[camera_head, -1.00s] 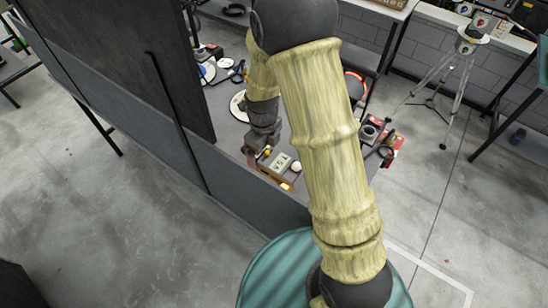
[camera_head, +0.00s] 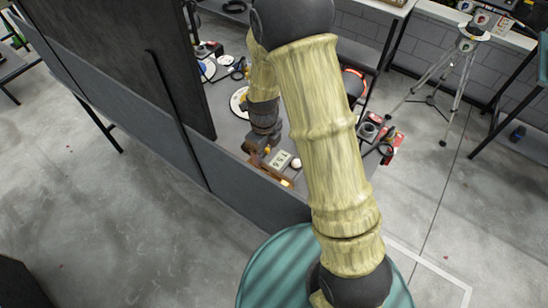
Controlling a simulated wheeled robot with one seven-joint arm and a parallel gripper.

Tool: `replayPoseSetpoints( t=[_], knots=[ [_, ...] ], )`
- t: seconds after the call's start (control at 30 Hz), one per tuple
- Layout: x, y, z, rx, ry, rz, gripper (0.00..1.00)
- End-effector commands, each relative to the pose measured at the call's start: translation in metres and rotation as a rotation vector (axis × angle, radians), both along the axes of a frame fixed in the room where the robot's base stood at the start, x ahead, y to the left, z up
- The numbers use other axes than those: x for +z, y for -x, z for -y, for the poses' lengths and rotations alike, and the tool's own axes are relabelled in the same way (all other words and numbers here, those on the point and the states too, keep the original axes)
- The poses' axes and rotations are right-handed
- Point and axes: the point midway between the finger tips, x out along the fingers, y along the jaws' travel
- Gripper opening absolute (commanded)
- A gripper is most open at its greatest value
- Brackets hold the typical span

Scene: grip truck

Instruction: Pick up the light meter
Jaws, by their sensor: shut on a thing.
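The light meter (camera_head: 281,160) is a small device with a pale display face and a white round dome at its right end. It lies low over the dark bench top, by a brown wooden tray (camera_head: 266,174). My gripper (camera_head: 262,149) points down at the meter's left end and is shut on it. The fingertips are small and partly hidden, so the exact contact does not show. I cannot tell whether the meter is clear of the tray. My arm covers the bench to the right of the meter.
A dark upright panel (camera_head: 165,75) borders the bench on the left, and a grey board (camera_head: 235,180) runs along its near side. A white disc (camera_head: 239,102), cables and small devices lie behind. Red items (camera_head: 391,147) lie right of my arm. A tripod (camera_head: 450,75) stands farther right.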

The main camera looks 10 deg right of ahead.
Motion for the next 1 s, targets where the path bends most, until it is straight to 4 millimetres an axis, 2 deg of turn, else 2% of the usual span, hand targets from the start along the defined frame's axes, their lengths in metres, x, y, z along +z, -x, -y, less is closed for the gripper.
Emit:
replayPoseSetpoints(
  t=[0.27,0.43,0.57,0.9,1.0],
  knots=[
    [0.002,-0.001,0.000,0.000,0.000,0.003,0.31],
    [0.012,-0.002,0.000,0.001,0.000,0.006,0.31],
    [0.028,-0.002,-0.001,0.001,-0.002,0.008,0.31],
    [0.087,-0.002,-0.001,0.001,-0.001,0.007,0.31],
    [0.097,-0.001,0.000,0.000,-0.001,0.004,0.31]
  ],
)
